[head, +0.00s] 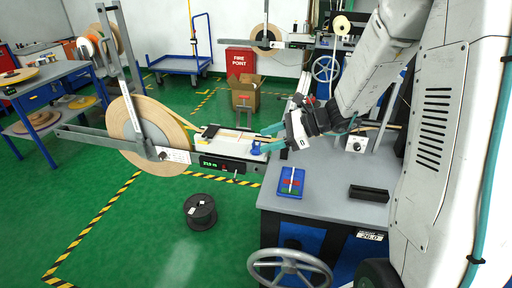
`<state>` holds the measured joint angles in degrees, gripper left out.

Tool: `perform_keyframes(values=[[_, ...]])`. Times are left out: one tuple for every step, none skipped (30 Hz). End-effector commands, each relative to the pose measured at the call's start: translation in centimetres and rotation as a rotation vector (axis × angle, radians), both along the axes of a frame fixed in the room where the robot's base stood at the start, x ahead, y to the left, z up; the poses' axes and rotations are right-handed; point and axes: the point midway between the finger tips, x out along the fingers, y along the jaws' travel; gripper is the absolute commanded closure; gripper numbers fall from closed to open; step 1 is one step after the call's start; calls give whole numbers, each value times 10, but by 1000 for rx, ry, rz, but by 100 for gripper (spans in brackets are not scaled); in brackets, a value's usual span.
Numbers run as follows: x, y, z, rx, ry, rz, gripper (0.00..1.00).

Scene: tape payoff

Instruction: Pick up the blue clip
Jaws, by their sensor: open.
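A small blue piece (255,149), which looks like the blue clip, sits at the right end of the tape payoff's flat bed (228,134). It is too small for me to make out its shape. My gripper (266,138) reaches in from the right, with its two teal fingers spread apart. The lower fingertip is close to the blue piece and may overlap it in the picture. I cannot tell whether they touch. Nothing shows between the fingers.
A large tape reel (145,127) stands left of the bed. A grey bench (330,190) holds a blue tray (290,182) with red items and a black block (369,194). A handwheel (290,268) juts out in front. A black spool (200,211) stands on the green floor.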

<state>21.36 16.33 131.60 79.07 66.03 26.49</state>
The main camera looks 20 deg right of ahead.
Motion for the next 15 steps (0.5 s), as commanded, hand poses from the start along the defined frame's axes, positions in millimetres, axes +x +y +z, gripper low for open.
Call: perform_keyframes(values=[[9,-9,-11,35,30,-57,47],[14,-13,-15,53,45,-88,47],[20,-18,-21,74,60,-121,47],[23,-21,-24,86,69,-142,47],[26,-24,-26,97,78,-161,47],[29,-27,-29,108,86,-179,47],[31,-28,-31,115,89,-190,47],[32,-28,-32,118,93,-197,47],[35,-26,-34,122,96,-202,47],[37,-24,-36,124,97,-204,47],[38,-22,-37,124,97,-205,47],[41,-18,-39,124,98,-204,47],[42,-15,-40,123,97,-204,47],[44,-12,-41,123,97,-204,47],[46,-8,-42,123,97,-203,47]])
